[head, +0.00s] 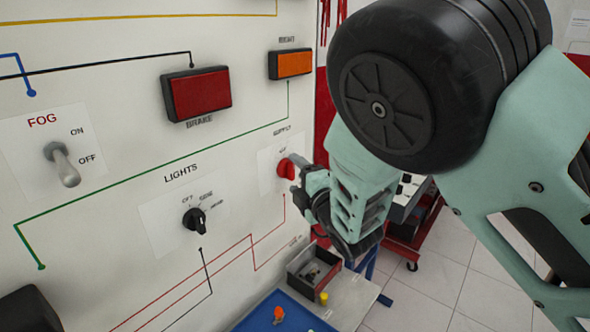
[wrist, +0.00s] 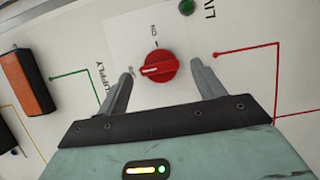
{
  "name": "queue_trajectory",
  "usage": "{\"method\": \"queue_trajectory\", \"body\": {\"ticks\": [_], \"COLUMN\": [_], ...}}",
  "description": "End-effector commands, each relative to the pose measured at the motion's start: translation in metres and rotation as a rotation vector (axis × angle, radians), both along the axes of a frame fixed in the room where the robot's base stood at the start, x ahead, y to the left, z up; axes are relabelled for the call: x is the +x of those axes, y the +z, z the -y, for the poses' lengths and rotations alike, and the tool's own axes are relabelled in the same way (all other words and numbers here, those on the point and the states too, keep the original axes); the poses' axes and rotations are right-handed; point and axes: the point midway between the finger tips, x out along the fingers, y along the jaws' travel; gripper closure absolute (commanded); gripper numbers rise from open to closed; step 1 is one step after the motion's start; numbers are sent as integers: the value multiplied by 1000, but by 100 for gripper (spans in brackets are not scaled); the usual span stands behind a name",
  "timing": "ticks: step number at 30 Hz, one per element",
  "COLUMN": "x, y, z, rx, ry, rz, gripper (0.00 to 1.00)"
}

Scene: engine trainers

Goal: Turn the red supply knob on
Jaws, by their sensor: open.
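The red supply knob (head: 286,169) is on the white wall panel under the SUPPLY label. In the wrist view the knob (wrist: 158,68) shows a white pointer line aimed left, towards a small label partly hidden by a finger. The ON mark (wrist: 154,29) is above the knob, a quarter turn away from the pointer. My gripper (wrist: 160,72) is open. Its fingers appear on either side of the knob, with a gap on each side. In the head view my gripper (head: 297,180) is right at the knob; whether it touches cannot be told.
The panel also has a black LIGHTS knob (head: 195,219), a FOG toggle (head: 63,165), a red BRAKE block (head: 197,93) and an orange block (head: 290,64). A small bin (head: 313,270) is below. A red cart (head: 412,235) stands behind my arm.

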Motion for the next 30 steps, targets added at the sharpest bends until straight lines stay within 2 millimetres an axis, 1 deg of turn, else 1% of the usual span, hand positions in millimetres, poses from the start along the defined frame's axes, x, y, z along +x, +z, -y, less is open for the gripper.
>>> {"method": "queue_trajectory", "body": {"ticks": [3,6,14,15,17,18,19,30], "x": [9,12,13,12,12,12,12,13], "y": [1,0,-1,0,0,0,0,0], "z": [-5,-7,-7,-7,-7,-7,-7,-6], "rx": [0,0,1,1,1,1,1,29], "ry": [0,-1,-1,-1,-1,-1,0,-2], "rz": [0,-1,0,0,0,0,0,-35], "gripper": [32,32,32,43,60,71,77,76]}}
